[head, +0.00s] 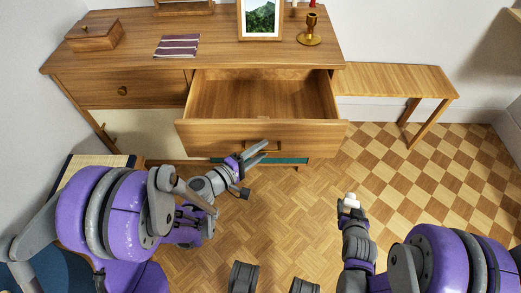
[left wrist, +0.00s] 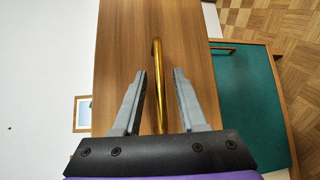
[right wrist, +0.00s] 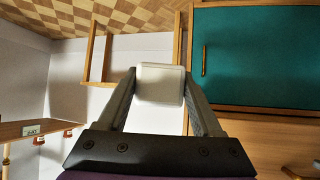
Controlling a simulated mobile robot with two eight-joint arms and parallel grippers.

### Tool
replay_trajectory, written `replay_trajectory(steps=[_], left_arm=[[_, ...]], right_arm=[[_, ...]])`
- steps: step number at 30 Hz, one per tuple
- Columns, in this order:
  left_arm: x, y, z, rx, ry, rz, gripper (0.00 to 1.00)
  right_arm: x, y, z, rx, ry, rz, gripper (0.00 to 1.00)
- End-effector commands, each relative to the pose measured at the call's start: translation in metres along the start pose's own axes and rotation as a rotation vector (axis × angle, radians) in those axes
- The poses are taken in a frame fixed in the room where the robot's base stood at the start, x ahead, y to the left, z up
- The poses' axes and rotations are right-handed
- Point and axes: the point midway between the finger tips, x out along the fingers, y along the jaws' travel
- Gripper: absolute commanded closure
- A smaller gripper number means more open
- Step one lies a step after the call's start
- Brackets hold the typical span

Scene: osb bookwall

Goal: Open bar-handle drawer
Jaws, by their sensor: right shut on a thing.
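The wooden drawer (head: 225,136) with the brass bar handle (head: 272,147) is pulled well out of the cabinet, and its empty inside shows in the head view. My left gripper (head: 254,155) is at the drawer front. In the left wrist view, its two open fingers (left wrist: 160,85) stand on either side of the brass bar handle (left wrist: 157,60), with a gap on each side. My right gripper (head: 350,208) is low over the floor, away from the drawer. It is shut on a small white block (right wrist: 160,83), which also shows in the head view (head: 351,199).
The cabinet top (head: 225,50) bears a wooden box (head: 94,36), a striped cloth (head: 177,46), a picture frame (head: 261,18) and a brass candlestick (head: 310,32). A teal front (right wrist: 255,55) lies below the drawer. A wooden bench (head: 395,80) stands right. The floor (head: 290,215) before the drawer is clear.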

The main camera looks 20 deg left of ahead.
Motion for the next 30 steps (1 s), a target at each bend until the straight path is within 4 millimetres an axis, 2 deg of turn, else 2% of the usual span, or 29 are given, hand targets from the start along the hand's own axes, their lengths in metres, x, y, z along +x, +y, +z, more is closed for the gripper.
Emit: replay_trajectory(steps=[11, 14, 24, 30], left_arm=[[-0.006, 0.000, -0.001, 0.001, 0.002, 0.000, 0.57], [-0.020, 0.001, -0.001, 0.001, 0.003, 0.000, 0.57], [-0.091, 0.001, -0.002, 0.001, 0.006, 0.000, 0.57], [-0.115, 0.000, -0.001, 0.000, 0.003, 0.000, 0.57]], right_arm=[[-0.001, 0.000, -0.001, 0.000, 0.000, 0.000, 1.00], [-0.002, 0.000, -0.002, 0.000, 0.001, 0.000, 1.00], [-0.007, 0.000, -0.008, 0.000, 0.003, 0.000, 1.00], [-0.008, 0.000, -0.009, 0.000, 0.003, 0.000, 1.00]])
